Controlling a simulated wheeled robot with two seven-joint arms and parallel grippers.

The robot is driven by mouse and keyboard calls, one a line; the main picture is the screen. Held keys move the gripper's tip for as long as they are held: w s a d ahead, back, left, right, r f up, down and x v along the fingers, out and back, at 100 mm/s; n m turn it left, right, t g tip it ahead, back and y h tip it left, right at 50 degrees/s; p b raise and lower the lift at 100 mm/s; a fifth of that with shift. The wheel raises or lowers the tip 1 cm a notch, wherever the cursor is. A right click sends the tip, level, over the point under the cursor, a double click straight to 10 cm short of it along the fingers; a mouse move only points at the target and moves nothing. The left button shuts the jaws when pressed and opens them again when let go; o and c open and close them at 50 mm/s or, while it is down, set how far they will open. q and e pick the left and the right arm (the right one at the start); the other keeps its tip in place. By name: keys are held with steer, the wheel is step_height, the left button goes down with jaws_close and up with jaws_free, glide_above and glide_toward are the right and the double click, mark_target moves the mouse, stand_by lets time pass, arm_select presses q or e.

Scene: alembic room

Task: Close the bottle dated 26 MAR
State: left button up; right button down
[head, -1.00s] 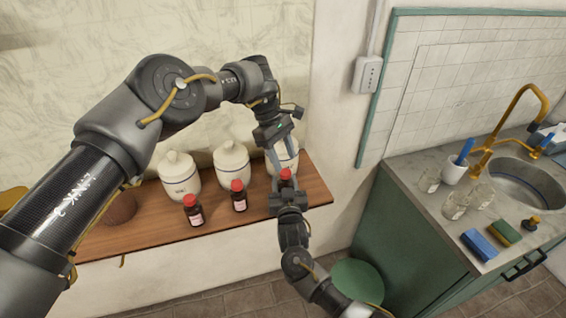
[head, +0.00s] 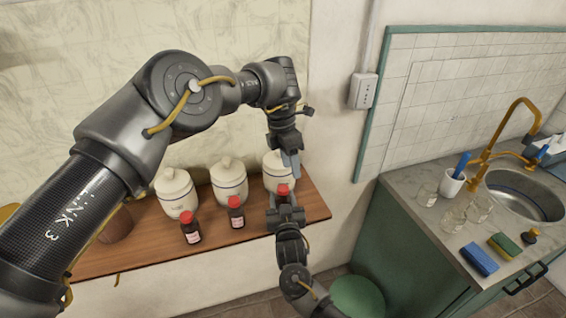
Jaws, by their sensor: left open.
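Three small dark bottles with red caps are on the wooden shelf (head: 200,250): the left bottle (head: 191,230), the middle bottle (head: 236,214) and the right bottle (head: 283,190). The label dates are too small to read. My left gripper (head: 291,168) is open, pointing down just above and slightly right of the right bottle's red cap, apart from it. My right gripper (head: 284,205) is at the right bottle from the front and hides most of its body. I cannot tell how tightly its fingers close there.
Three white lidded jars stand behind the bottles: left (head: 177,192), middle (head: 229,182), right (head: 273,170). A counter (head: 420,215) on the right holds glass vessels, sponges (head: 479,259) and a sink (head: 524,196). A green stool (head: 357,297) stands below.

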arm_select(q)
steer(key=n, duration=0.7)
steer(key=n+y, duration=0.1)
steer(key=n, duration=0.6)
steer(key=n+t, duration=0.1)
steer(key=n, duration=0.5)
steer(key=shift+s+a+r+n+y, duration=0.1)
steer(key=shift+a+r+n+y, duration=0.05)
steer(key=shift+a+n+y, duration=0.2)
steer(key=n, duration=0.5)
steer(key=shift+a, duration=0.15)
steer(key=n, duration=0.5)
steer(key=shift+a+n, duration=0.25)
steer(key=n, duration=0.4)
steer(key=shift+w+a+y, duration=0.15)
steer(key=shift+w+y, duration=0.05)
steer(key=shift+y, duration=0.05)
steer(key=n, duration=0.4)
steer(key=shift+f, duration=0.25)
